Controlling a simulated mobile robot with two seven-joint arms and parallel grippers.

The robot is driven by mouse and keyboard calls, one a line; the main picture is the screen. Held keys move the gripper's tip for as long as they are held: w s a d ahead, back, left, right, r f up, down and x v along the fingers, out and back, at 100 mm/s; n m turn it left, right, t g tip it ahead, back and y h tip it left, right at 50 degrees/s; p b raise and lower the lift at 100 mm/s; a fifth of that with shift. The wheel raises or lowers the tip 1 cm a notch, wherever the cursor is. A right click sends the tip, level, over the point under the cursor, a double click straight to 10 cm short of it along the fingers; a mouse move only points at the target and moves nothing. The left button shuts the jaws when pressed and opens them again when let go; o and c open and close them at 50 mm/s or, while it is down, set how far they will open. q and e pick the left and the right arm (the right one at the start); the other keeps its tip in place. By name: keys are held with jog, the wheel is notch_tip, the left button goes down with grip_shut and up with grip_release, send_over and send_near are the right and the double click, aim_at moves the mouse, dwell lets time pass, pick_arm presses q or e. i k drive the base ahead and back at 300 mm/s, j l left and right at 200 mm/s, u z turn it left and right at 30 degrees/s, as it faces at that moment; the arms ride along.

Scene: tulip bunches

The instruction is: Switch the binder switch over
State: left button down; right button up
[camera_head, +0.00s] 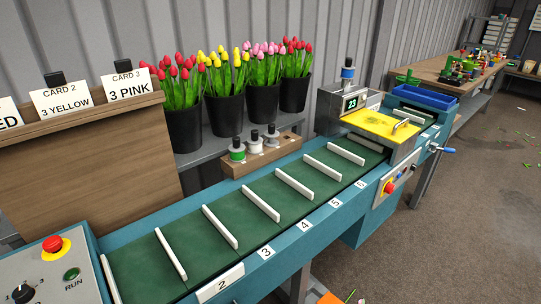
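The binder (385,123) is a grey housing with a yellow lid, a display that seems to read 23 and a spool on top. It straddles the far end of the green conveyor (305,185). A pale panel (396,184) below it on the conveyor's side carries a red button on yellow (389,187) and small controls. Which of these is the binder switch is too small to tell. A nearer control box (40,283) at bottom left has a black numbered knob (24,293), a green RUN button and a red stop button. Neither gripper is in view.
The belt has white cross slats and no flowers on it. Black buckets of tulips (225,112) stand behind it. A wooden block (262,155) holds several spools. Cards stand on a wooden rack (85,160) at left. A blue-handled crank (441,149) sticks out right of the binder. The floor at right is mostly clear.

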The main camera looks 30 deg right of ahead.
aim_at(390, 188)
jog(key=z, duration=1.85)
jog(key=i+l+u, duration=0.1)
jog(key=u, duration=0.25)
jog(key=i+l+u, duration=0.15)
jog(key=u, duration=0.25)
jog(key=i+l+u, duration=0.1)
jog(key=u, duration=0.25)
jog(key=i+l+u, duration=0.2)
jog(key=l, duration=0.5)
jog(key=i+l+u, duration=0.1)
jog(key=l+u, duration=0.15)
jog(key=l, duration=0.45)
jog(key=i+l+u, duration=0.2)
jog(key=l, duration=0.55)
jog(key=k, duration=0.1)
